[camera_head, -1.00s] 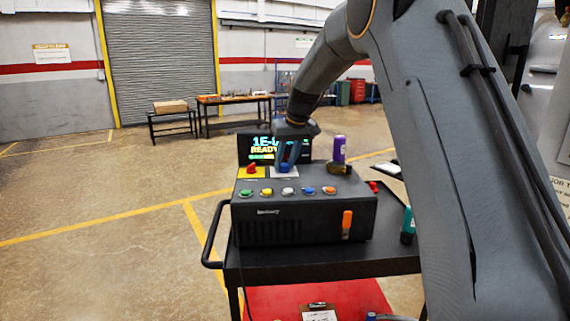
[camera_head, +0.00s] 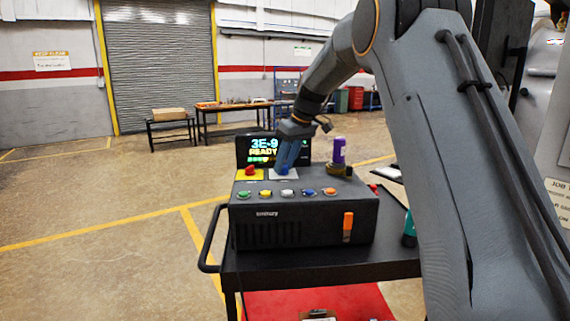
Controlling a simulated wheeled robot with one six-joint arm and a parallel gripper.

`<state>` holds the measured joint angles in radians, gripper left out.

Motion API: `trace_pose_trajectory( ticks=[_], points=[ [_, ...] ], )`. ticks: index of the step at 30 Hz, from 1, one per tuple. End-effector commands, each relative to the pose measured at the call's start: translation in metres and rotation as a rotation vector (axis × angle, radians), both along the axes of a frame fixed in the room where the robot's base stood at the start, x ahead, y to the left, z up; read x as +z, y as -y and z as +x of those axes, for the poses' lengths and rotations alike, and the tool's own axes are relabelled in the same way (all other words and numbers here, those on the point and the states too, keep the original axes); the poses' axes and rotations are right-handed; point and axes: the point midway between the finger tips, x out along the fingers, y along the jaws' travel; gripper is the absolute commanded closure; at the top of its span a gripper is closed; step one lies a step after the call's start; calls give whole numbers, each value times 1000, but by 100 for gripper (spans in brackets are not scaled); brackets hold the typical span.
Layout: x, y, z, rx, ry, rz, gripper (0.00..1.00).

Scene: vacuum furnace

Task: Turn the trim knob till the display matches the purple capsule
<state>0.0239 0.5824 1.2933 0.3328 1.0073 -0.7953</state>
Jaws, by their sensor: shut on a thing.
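The control box (camera_head: 300,222) stands on a black cart. Its display (camera_head: 259,149) reads "3E-9 READY" with a green bar below; its right part is partly hidden by my gripper. The purple capsule (camera_head: 339,152) stands upright at the box's back right; any writing on it is too small to read. My gripper (camera_head: 284,169) points down at the box top, tilted, shut on the blue trim knob (camera_head: 282,171) on a pale plate. The fingers hide most of the knob.
A red button (camera_head: 250,170) on a yellow plate sits left of the knob. Several coloured buttons line the front edge. An orange switch (camera_head: 348,222) is on the front face. A teal bottle (camera_head: 409,230) stands at right on the cart (camera_head: 300,266).

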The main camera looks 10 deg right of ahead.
Motion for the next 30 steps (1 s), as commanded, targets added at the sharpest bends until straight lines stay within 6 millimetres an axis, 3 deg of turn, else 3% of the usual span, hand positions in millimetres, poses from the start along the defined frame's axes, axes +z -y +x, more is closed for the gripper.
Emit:
trace_pose_trajectory(
  ticks=[4, 5, 8, 19, 30],
  points=[
    [2, 0, 1, -1, 3, 1, 94],
    [2, 0, 1, -1, 3, 1, 68],
    [1, 0, 0, -1, 2, 1, 53],
    [5, 1, -1, -1, 2, 1, 53],
    [55, 16, -15, -2, 4, 0, 53]
  ],
)
